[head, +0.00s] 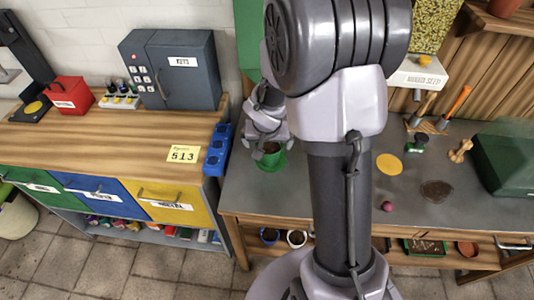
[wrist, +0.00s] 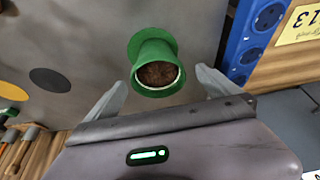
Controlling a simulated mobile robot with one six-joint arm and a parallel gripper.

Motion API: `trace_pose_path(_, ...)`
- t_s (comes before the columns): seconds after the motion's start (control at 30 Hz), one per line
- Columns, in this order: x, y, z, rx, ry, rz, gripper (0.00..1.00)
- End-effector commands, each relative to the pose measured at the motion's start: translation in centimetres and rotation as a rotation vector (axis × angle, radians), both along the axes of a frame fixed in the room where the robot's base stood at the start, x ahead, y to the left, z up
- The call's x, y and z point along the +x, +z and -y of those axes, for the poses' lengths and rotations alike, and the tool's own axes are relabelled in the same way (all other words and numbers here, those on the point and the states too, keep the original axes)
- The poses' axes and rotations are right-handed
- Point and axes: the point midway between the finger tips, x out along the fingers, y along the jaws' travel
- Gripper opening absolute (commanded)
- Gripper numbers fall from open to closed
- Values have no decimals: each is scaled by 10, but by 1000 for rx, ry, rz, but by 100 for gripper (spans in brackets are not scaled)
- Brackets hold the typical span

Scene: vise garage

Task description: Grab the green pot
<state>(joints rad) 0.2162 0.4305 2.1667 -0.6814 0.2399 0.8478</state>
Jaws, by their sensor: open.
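The green pot (wrist: 153,47) stands on the grey workbench, with brown soil inside and a wider green base or saucer around its foot. In the head view the green pot (head: 271,161) shows at the left end of the bench, partly hidden by my gripper (head: 268,143). In the wrist view my gripper (wrist: 162,84) is open, with one finger to each side of the pot's near rim. The fingers appear apart from the pot; I cannot tell the exact gap in depth.
A blue holder (head: 217,150) with round sockets is fixed at the end of the wooden counter (head: 120,135), close to the pot. The workbench (head: 330,195) also bears a yellow disc (head: 389,164), a dark disc (head: 436,191) and a small magenta ball (head: 388,206).

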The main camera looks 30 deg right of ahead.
Motion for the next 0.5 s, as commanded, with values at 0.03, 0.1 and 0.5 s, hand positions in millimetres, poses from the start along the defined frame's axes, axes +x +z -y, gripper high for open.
trace_pose_path(0.03,2,-11,2,0,0,-2,100)
trace_pose_path(0.1,5,-15,3,0,0,-1,100)
trace_pose_path(0.5,22,-63,17,-1,0,2,100)
